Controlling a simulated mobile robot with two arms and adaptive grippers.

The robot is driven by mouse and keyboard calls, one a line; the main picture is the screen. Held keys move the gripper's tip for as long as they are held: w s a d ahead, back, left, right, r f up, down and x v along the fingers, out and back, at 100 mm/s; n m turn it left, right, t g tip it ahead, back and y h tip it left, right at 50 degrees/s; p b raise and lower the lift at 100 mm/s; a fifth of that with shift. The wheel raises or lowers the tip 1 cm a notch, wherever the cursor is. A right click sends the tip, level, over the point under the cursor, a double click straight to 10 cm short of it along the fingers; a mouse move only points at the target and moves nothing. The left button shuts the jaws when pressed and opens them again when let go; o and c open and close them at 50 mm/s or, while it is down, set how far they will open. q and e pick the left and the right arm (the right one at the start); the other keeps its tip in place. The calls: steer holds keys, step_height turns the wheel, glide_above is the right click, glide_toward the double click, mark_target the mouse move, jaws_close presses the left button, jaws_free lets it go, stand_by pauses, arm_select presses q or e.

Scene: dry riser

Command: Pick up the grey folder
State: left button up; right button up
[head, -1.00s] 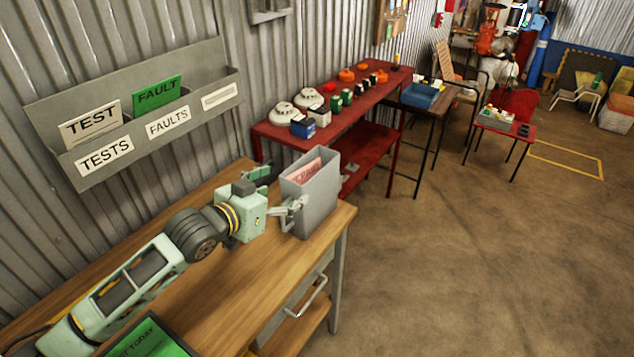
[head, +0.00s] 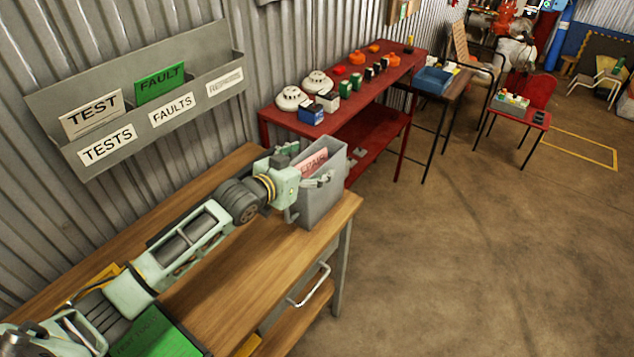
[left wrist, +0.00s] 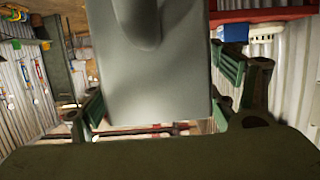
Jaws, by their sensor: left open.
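A grey upright open-topped holder (head: 320,207) stands at the far right end of the wooden bench. A pink card or folder (head: 312,162) with partly hidden lettering sticks up inside it. I cannot make out a separate grey folder. My left gripper (head: 305,168) is open at the holder, its near finger across the front upper part and the other partly hidden behind. In the left wrist view, a smooth grey surface (left wrist: 155,75), apparently the holder, fills the space between the open green fingers. I cannot tell whether they touch it. My right gripper is out of view.
A grey wall rack (head: 205,62) holds TEST and FAULT cards above the wooden bench (head: 235,265). A green folder (head: 155,335) lies at the bench's near end. A red table (head: 385,85) with detectors stands beyond. Open floor lies right.

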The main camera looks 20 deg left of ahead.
arm_select(q)
steer(key=shift+w+d+f, duration=0.1)
steer(key=shift+w+d, duration=0.1)
steer(key=shift+w, duration=0.1)
steer(key=shift+c, duration=0.5)
steer(key=c, duration=1.7)
steer(key=shift+c, duration=0.2)
